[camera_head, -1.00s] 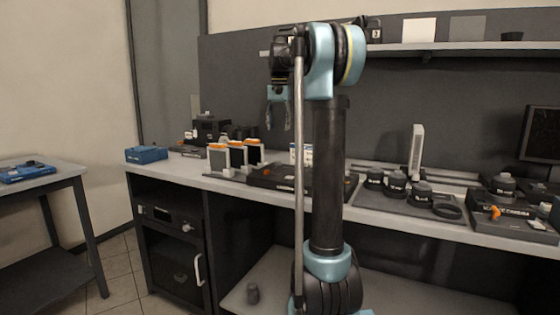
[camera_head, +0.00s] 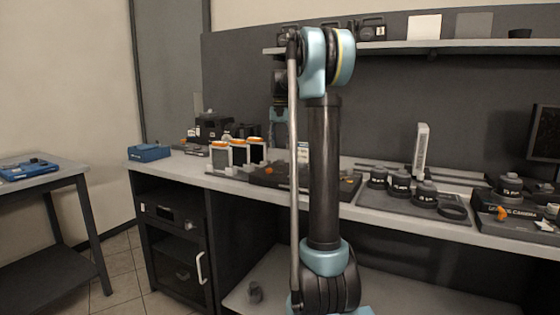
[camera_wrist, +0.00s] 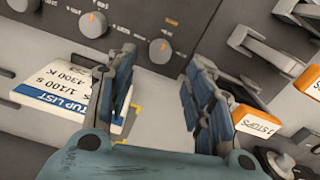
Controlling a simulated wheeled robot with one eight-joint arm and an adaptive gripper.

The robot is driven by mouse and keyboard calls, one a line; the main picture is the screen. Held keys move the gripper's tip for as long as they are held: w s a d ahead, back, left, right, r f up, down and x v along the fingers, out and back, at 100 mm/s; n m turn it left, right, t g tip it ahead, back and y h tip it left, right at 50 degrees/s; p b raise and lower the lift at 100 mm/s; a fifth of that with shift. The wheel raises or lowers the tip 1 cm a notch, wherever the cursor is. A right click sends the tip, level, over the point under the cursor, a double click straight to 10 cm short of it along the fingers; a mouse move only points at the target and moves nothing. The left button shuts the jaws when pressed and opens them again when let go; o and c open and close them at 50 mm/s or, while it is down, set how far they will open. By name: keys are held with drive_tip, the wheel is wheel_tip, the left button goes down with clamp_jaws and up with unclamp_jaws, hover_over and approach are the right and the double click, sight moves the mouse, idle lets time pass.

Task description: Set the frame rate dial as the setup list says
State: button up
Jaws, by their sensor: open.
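In the wrist view my gripper (camera_wrist: 161,60) is open and empty, with its two blue-grey fingers spread. I cannot read which is the frame rate dial. The setup list (camera_wrist: 70,98) lies by the left finger, upside down and partly covered; "1/100 s" and a figure ending in "300 K" show. In the head view my gripper (camera_head: 279,132) is dim above the bench.
Orange-topped filters stand in a rack (camera_head: 238,152) left of the dark panel box (camera_head: 272,174). An orange-edged "STOPS" filter (camera_wrist: 258,123) is near the right finger. Lenses (camera_head: 399,184) sit on a tray to the right. A shelf (camera_head: 470,46) runs above.

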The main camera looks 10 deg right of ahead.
sight(281, 162)
wheel_tip(281, 162, down, 7)
drive_tip(key=shift+f, duration=0.1)
idle(0.3)
drive_tip(key=c, duration=1.1)
